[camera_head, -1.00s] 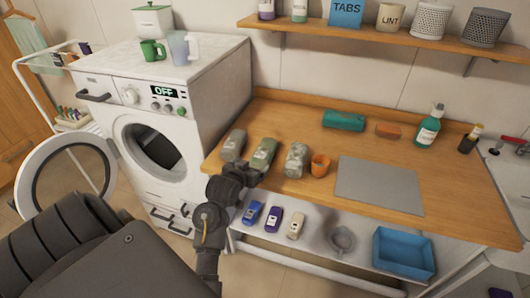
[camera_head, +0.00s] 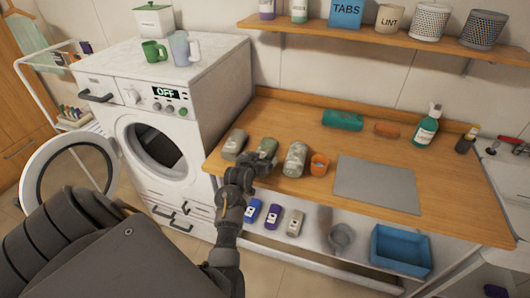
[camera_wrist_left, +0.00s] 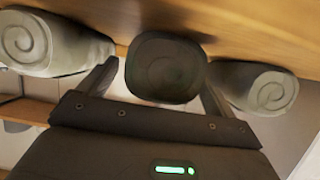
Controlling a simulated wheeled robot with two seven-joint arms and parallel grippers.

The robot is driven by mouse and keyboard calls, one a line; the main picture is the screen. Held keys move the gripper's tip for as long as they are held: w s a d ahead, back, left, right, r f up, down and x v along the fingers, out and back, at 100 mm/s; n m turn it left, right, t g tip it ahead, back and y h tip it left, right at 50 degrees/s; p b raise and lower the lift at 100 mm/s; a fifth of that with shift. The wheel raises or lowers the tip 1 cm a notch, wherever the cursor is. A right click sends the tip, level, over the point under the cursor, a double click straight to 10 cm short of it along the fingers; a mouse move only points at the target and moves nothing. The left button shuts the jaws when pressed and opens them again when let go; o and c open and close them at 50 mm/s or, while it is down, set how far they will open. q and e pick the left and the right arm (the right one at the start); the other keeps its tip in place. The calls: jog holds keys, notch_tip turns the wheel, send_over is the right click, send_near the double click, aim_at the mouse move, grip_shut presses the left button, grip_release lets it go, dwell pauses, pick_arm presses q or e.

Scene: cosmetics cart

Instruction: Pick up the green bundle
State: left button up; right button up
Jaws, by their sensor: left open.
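The green bundle (camera_head: 267,146) is a rolled cloth near the front left edge of the wooden counter, the middle one of three rolls. My left gripper (camera_head: 256,165) is at its front end and partly hides it. In the left wrist view the green bundle's round, shadowed end (camera_wrist_left: 166,70) is between the two open fingers of my left gripper (camera_wrist_left: 158,82), one finger on each side. I cannot tell whether the fingers touch it. My right gripper is not in view.
A grey-green roll (camera_head: 234,144) and a mottled grey roll (camera_head: 295,159) stand close on either side. A grey mat (camera_head: 376,184) lies to the right. A wall shelf (camera_head: 390,44) hangs above the counter.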

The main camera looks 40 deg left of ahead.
pick_arm(q)
jog(key=shift+x, duration=1.05)
jog(key=c, duration=1.2)
jog(key=shift+o, duration=0.2)
jog(key=shift+r, duration=0.1)
